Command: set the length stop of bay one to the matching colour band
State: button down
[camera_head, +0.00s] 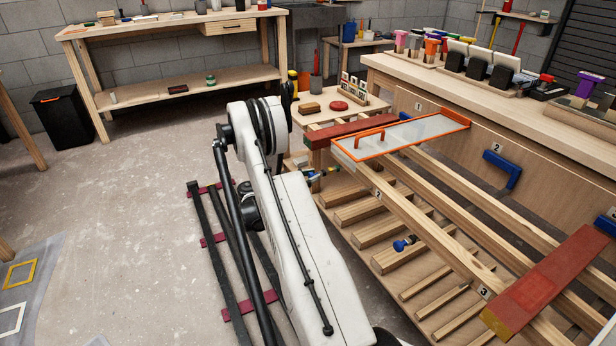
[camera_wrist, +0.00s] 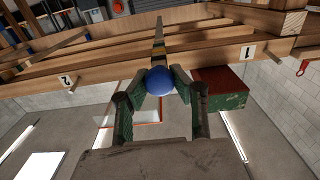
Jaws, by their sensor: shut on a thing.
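In the wrist view my gripper (camera_wrist: 158,84) is shut on the blue ball knob (camera_wrist: 159,79) of a length stop, with a green-padded finger on each side. A thin rod (camera_wrist: 158,45) with dark and yellowish bands runs away behind the knob. The bay one number plate (camera_wrist: 247,53) is to the right on the wooden rail. A red batten with a green end (camera_wrist: 222,88) lies just right of my gripper; the red batten (camera_head: 350,131) also shows in the head view. There my arm hides most of my gripper. Which band the stop is set to cannot be told.
An orange-framed clear panel (camera_head: 425,131) lies over bay one. A second blue knob (camera_head: 403,245) is under the rails nearer bay two. A larger red batten (camera_head: 545,280) lies across the rails at bay three. The floor left of my arm is mostly clear.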

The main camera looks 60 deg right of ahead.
jog(key=c, duration=1.4)
grip_release()
jog(key=shift+d, duration=0.1)
jog(key=v, duration=1.2)
